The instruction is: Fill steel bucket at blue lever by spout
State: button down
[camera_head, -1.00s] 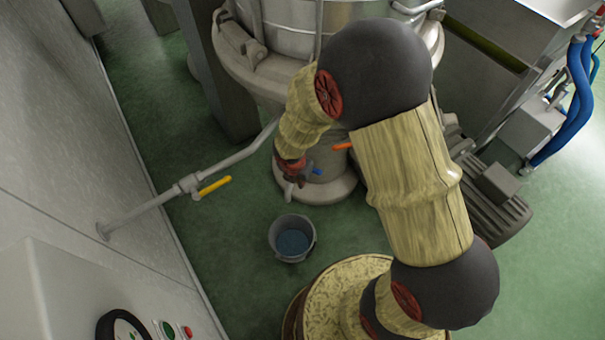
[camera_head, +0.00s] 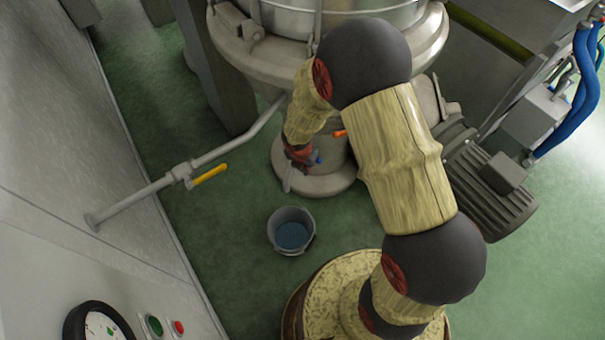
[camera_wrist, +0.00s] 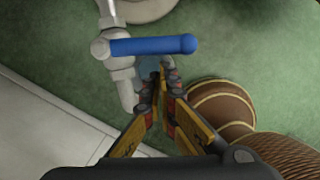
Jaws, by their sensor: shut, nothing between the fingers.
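The blue lever (camera_wrist: 155,46) lies across the top of a pale valve in the wrist view, pointing right. The pale spout (camera_wrist: 127,95) runs down from that valve. My gripper (camera_wrist: 158,82) is shut and empty, its tips just below the lever and right of the spout; I cannot tell if they touch anything. In the head view the lever's tip (camera_head: 317,157) shows beside the end of my arm, which hides most of the valve. The steel bucket (camera_head: 291,231) stands upright on the floor below, with bluish liquid visible inside.
A yellow lever (camera_head: 210,174) sits on the pipe (camera_head: 150,190) from the left wall. An orange lever (camera_head: 340,133) shows by the vessel base (camera_head: 325,185). A motor (camera_head: 490,190) stands right. Green floor is clear around the bucket.

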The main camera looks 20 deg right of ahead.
jog(key=shift+w+d+r, duration=0.15)
jog(key=shift+w+d, duration=0.05)
jog(key=shift+w, duration=0.05)
jog(key=w+d+p, duration=0.1)
jog(key=p, duration=0.3)
jog(key=shift+w+d+r+n, duration=0.1)
jog(key=shift+r+n, duration=0.25)
jog(key=shift+n, duration=0.05)
jog(key=shift+w, duration=0.1)
